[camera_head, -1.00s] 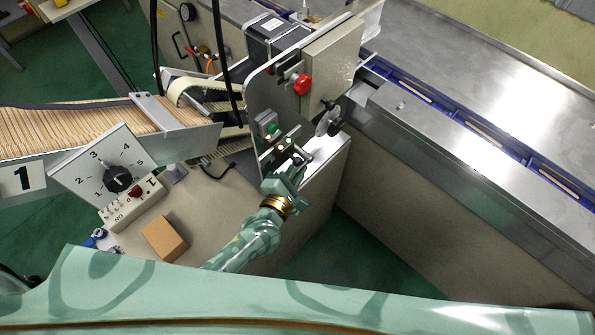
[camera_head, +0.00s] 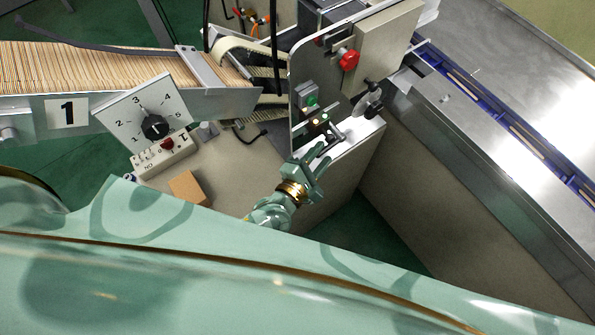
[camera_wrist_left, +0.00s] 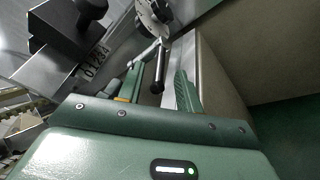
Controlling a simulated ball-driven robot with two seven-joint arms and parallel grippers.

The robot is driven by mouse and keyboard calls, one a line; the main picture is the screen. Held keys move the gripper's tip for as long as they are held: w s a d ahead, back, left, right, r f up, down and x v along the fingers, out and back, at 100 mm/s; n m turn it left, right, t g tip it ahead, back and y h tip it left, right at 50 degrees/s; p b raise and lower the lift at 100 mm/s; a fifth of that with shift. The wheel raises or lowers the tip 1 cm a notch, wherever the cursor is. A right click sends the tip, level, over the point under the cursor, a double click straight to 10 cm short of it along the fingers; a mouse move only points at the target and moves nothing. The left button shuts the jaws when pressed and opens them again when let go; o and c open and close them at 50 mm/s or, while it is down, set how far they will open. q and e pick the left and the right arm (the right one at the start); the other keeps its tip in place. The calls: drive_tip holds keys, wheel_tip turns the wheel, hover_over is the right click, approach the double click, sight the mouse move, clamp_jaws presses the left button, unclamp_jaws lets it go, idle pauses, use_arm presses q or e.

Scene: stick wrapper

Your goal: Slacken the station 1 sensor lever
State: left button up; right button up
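My left gripper (camera_head: 318,152) is in front of the upright metal plate of the station 1 machine, low at its right side. Its wrist view shows the two green fingers (camera_wrist_left: 159,82) apart. A thin lever with a black cylindrical grip (camera_wrist_left: 158,80), apparently the sensor lever, reaches into the space between them. A gap shows between the grip and the right finger; contact with the left finger cannot be told. In the head view the lever (camera_head: 331,137) is small, just beyond the fingertips. My right gripper is not in view.
A red knob (camera_head: 348,60) and a black-handled knob (camera_head: 369,98) sit above the gripper. A green button box (camera_head: 308,97) is on the plate. A dial panel (camera_head: 150,115), a switch box (camera_head: 165,153) and a brown block (camera_head: 187,187) are to the left. The conveyor (camera_head: 520,130) runs right.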

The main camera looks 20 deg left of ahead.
use_arm(q)
drive_tip(key=v, duration=1.2)
drive_tip(key=shift+s+p, duration=0.3)
